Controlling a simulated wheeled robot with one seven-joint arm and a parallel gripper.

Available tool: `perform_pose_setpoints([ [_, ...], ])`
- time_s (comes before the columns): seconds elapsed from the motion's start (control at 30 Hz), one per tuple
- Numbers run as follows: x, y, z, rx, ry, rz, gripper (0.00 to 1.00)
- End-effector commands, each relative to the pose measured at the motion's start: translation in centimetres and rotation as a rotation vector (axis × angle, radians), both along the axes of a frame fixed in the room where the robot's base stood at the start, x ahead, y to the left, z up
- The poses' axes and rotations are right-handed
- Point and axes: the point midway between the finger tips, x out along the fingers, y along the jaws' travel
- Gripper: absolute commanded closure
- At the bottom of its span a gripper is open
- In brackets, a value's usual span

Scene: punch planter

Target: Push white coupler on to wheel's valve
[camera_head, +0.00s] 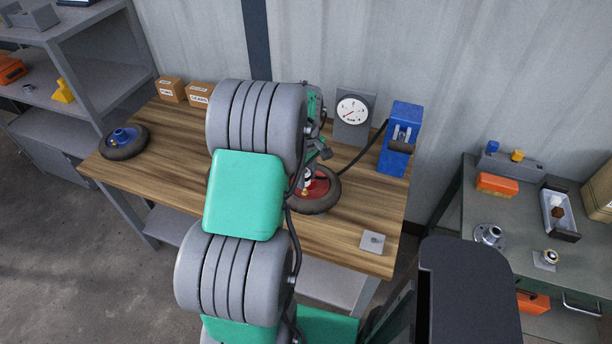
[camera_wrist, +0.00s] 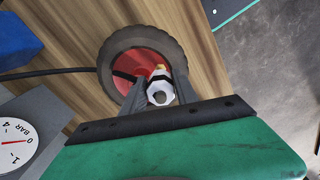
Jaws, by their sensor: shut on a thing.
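The wheel with a dark tyre and red hub (camera_head: 319,207) lies flat on the wooden bench and also shows in the wrist view (camera_wrist: 112,48). My gripper (camera_wrist: 160,92) is shut on the white coupler (camera_wrist: 160,95), over the hub. A black hose (camera_wrist: 60,72) runs to the coupler from the left. A yellowish tip, perhaps the valve (camera_wrist: 159,68), shows just beside the coupler. I cannot tell whether the two touch. In the head view the coupler (camera_head: 308,179) is a small white patch, partly hidden by my arm.
A pressure gauge (camera_head: 352,112) and a blue pump box (camera_head: 400,140) stand at the bench's back right. A second wheel with a blue hub (camera_head: 124,142) lies at the left end. A small metal plate (camera_head: 373,242) lies at the front right. Two cardboard boxes (camera_head: 185,92) stand at the back left.

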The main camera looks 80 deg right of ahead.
Motion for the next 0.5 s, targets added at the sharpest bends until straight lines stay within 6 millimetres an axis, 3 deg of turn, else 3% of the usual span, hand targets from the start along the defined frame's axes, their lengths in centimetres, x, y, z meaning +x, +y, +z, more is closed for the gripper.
perform_pose_setpoints([
  [0.5, 0.0, 0.0, -1.1, -0.001, -0.001, 0.0, 1.0],
])
